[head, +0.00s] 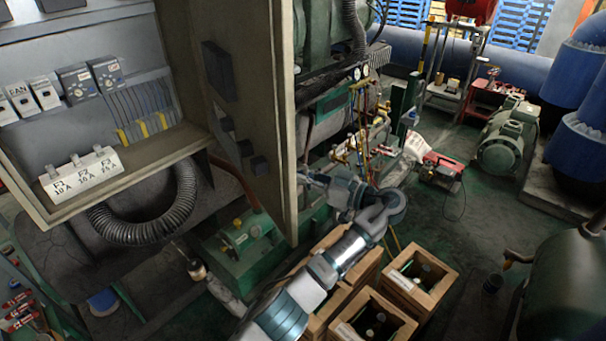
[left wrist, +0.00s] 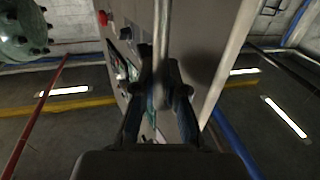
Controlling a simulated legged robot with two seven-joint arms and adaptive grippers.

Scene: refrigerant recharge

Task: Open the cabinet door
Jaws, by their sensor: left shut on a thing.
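The grey cabinet (head: 150,161) stands at the left of the head view with its inside showing. Its door (head: 262,75) is swung well open, its inner face toward me. My left gripper (head: 308,183) is at the door's free edge, on the outer side, its fingertips partly hidden behind the door. In the left wrist view, the gripper (left wrist: 160,100) is shut on the upright bar of the door handle (left wrist: 161,40), in front of the door's outer face (left wrist: 198,45). My right gripper is not in view.
Wooden crates (head: 420,278) with bottles stand on the floor below my left arm. A green machine (head: 240,245) is under the door, and pipes and gauges lie behind it. A green motor (head: 505,140) stands at the right. Floor between motor and crates is mostly clear.

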